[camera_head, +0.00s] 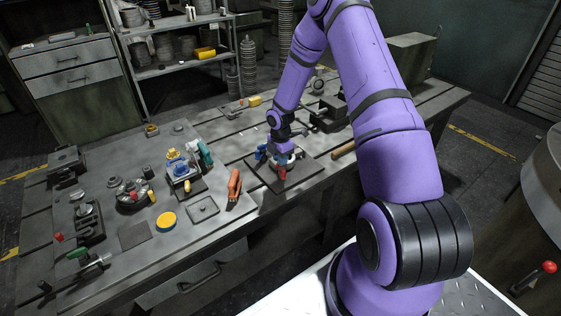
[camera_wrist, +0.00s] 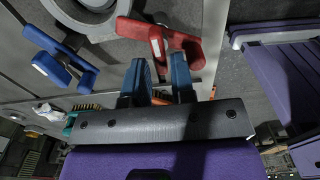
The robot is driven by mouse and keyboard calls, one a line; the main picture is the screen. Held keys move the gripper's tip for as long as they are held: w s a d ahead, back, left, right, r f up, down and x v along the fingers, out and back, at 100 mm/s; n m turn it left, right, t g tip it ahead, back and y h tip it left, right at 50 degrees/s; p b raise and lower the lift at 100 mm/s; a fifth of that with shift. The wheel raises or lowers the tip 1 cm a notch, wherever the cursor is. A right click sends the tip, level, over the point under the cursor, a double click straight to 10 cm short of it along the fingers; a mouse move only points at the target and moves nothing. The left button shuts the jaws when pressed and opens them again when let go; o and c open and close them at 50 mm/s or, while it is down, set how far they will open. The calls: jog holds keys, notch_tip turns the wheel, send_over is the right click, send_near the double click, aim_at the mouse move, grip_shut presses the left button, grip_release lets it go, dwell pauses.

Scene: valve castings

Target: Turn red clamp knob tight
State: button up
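The red clamp knob (camera_wrist: 168,40) is a crossed-bar handle at the upper middle of the wrist view. In the head view it shows small and red (camera_head: 282,173) on a dark plate, just below my gripper (camera_head: 283,157). My gripper's two blue fingertips (camera_wrist: 158,65) stand apart at the near side of the knob. One short red bar with a pale patch points into the gap between them, with space on both sides. I cannot tell how deep the bar sits between the fingers.
A blue clamp knob (camera_wrist: 58,58) sits to the left, beside a round grey casting (camera_wrist: 92,14). The workbench (camera_head: 135,236) holds an orange-red block (camera_head: 234,185), a yellow disc (camera_head: 166,220) and a wooden handle (camera_head: 343,150) near the clamp plate (camera_head: 262,180).

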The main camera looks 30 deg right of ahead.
jog(key=shift+f, duration=0.75)
jog(key=shift+c, duration=0.4)
grip_shut()
